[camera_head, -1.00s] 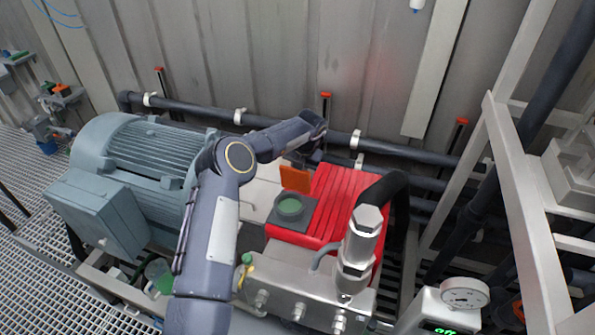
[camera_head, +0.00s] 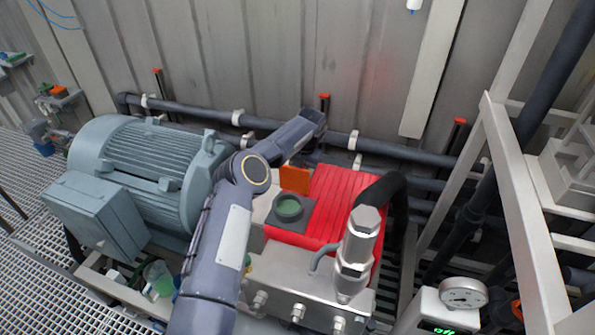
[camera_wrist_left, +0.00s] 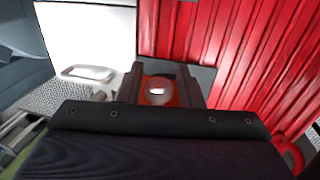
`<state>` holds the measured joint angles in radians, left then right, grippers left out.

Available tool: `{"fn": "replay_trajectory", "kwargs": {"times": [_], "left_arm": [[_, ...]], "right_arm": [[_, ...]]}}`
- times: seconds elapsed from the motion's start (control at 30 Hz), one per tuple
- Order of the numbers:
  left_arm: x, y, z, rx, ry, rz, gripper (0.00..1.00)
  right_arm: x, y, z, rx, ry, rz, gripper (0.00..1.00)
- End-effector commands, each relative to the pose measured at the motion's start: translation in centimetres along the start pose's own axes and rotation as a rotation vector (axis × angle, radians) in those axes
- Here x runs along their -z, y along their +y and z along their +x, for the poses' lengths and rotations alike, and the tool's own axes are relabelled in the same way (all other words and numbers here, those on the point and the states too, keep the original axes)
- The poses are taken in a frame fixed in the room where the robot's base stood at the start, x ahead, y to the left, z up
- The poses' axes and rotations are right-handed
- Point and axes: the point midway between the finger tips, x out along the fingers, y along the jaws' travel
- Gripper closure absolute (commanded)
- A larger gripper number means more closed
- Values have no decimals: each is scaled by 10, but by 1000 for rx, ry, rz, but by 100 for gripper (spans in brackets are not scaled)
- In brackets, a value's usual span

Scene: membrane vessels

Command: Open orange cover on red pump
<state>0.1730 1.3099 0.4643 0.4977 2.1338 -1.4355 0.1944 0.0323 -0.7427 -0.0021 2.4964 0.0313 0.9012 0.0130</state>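The red pump (camera_head: 345,205) is in the middle of the head view, with ribbed red top. The orange cover (camera_head: 295,180) stands upright at the back of a dark square block (camera_head: 276,213) on the pump. Contact with the cover cannot be told. My right gripper is not in view.
A grey-blue motor (camera_head: 140,170) stands left of the pump. A metal block with a silver fitting and black hose (camera_head: 385,190) is in front and right. Dark pipes (camera_head: 185,108) run along the back wall. A white frame (camera_head: 515,190) and gauge (camera_head: 463,293) stand at right.

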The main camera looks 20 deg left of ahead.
Motion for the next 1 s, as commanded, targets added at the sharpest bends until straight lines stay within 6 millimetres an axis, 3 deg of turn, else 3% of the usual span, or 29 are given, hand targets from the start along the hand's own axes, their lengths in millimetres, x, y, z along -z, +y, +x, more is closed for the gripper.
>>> {"fn": "replay_trajectory", "kwargs": {"times": [0.1,0.4,0.8,1.0], "left_arm": [[0,0,0,0,1,0,55],[0,0,-4,0,1,-1,55],[-1,0,-65,0,-2,-1,55],[0,0,-78,0,1,0,55]], "right_arm": [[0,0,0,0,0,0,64],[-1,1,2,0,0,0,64],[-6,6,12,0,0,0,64],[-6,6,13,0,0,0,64]]}}
